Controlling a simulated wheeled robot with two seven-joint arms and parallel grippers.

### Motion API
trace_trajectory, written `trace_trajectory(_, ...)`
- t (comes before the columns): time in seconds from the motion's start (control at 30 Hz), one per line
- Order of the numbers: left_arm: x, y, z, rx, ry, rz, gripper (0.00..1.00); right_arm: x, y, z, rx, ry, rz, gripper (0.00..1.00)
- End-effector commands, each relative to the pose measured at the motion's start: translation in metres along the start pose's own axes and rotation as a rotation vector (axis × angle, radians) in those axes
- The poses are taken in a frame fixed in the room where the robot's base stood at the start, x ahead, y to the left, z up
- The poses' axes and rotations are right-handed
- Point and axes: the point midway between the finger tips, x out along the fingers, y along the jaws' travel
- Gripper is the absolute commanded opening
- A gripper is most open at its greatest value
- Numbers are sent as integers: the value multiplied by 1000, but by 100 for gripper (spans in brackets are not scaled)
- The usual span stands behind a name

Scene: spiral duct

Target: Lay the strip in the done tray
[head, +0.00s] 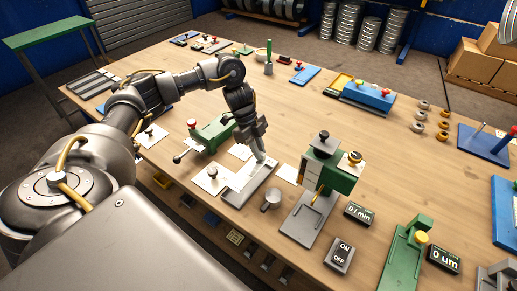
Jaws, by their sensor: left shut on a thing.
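My left gripper (262,160) points down over a shallow grey tray (232,200) near the table's front edge. It is shut on a thin pale strip (243,176), which shows at and below the fingertips over the tray. At this size I cannot tell whether the strip touches the tray floor. I can read no label that marks this as the done tray. My right gripper is out of view.
A small grey cup (271,199) and a green machine (332,172) stand to the right. Open wood (440,185) lies farther right.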

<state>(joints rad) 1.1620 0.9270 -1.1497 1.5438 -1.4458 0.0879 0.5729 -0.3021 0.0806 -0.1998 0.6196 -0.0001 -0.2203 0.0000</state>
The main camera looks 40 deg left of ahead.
Motion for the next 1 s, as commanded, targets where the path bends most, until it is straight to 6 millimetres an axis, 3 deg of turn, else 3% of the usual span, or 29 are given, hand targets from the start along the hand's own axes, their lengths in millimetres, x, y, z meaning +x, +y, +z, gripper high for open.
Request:
trace_trajectory(0.03,10,0,4,0,0,0,0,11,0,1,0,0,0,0)
trace_trajectory(0.27,32,-1,13,0,1,-1,0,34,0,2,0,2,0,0)
trace_trajectory(0.5,46,-1,19,1,2,-1,0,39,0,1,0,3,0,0)
trace_trajectory(0.87,49,-1,20,0,1,-1,0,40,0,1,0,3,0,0)
trace_trajectory(0.9,49,-1,20,0,1,-1,18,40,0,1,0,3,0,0)
trace_trajectory(1.0,49,-1,20,0,1,-2,32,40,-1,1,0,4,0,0)
